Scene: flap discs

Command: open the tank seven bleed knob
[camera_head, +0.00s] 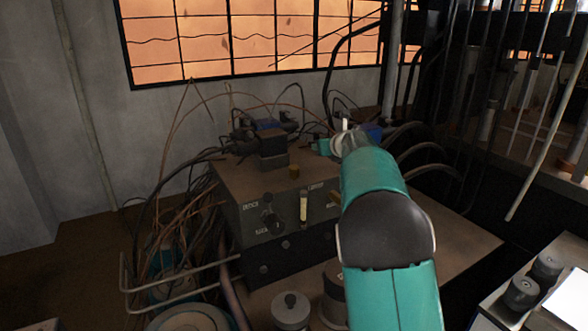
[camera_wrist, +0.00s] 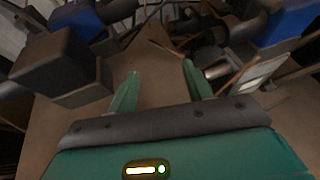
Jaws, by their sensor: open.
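No label that reads as tank seven is legible, so I cannot tell which knob is the bleed knob. A brown-topped control box (camera_head: 230,215) carries a dark round knob (camera_head: 272,225) and a pale upright switch (camera_head: 303,208) on its front. In the head view, my teal arm hides much of the box's right side and most of the gripper.
A black block (camera_head: 273,149) with blue-and-black fittings stands at the back of the box; a black block also shows in the wrist view (camera_wrist: 60,68). Blue fittings (camera_wrist: 285,22) and hoses crowd the far side. Loose cables (camera_head: 190,215) hang left. Dark knobs (camera_head: 522,293) stand at lower right.

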